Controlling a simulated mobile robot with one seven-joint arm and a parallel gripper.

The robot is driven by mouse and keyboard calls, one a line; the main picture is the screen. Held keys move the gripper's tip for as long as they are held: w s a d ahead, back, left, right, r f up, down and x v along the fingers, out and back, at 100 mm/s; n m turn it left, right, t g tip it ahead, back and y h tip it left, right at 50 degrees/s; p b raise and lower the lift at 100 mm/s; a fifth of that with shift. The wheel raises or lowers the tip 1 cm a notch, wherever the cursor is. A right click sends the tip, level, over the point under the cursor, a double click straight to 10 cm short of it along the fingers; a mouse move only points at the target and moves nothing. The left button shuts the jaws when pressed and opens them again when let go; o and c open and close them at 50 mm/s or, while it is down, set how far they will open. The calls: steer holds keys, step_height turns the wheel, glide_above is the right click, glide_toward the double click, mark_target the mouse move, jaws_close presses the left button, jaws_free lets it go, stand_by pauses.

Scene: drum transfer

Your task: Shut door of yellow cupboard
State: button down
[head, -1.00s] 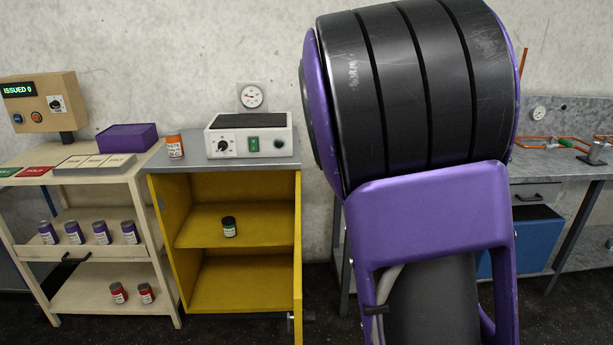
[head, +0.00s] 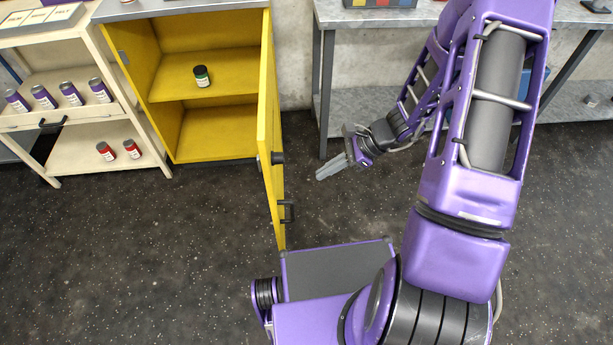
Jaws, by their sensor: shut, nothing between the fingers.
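The yellow cupboard (head: 213,133) stands left of centre in the head view. Its door (head: 268,132) is wide open, hinged on the right side and swung out toward me. Dark handles (head: 286,211) stick out on the right face of the door. A small dark jar with a green and white label (head: 202,76) stands on the cupboard's upper shelf. My gripper (head: 322,174) is right of the door, apart from it, with its fingers pointing left toward it. The fingers look closed together and hold nothing.
A cream shelf rack (head: 95,147) with several purple and red cans stands left of the cupboard. A grey metal bench (head: 400,17) stands behind my arm at the right. Dark speckled floor (head: 150,250) is clear in front of the cupboard.

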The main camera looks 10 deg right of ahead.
steer(key=b, duration=0.1)
glide_toward(274, 197)
step_height(274, 197, down, 3)
steer(key=a, duration=0.3)
steer(key=shift+w+f, duration=0.25)
steer(key=shift+w, duration=0.05)
steer(key=shift+w+a, duration=0.1)
steer(key=shift+a, duration=0.4)
steer(key=shift+a, duration=0.15)
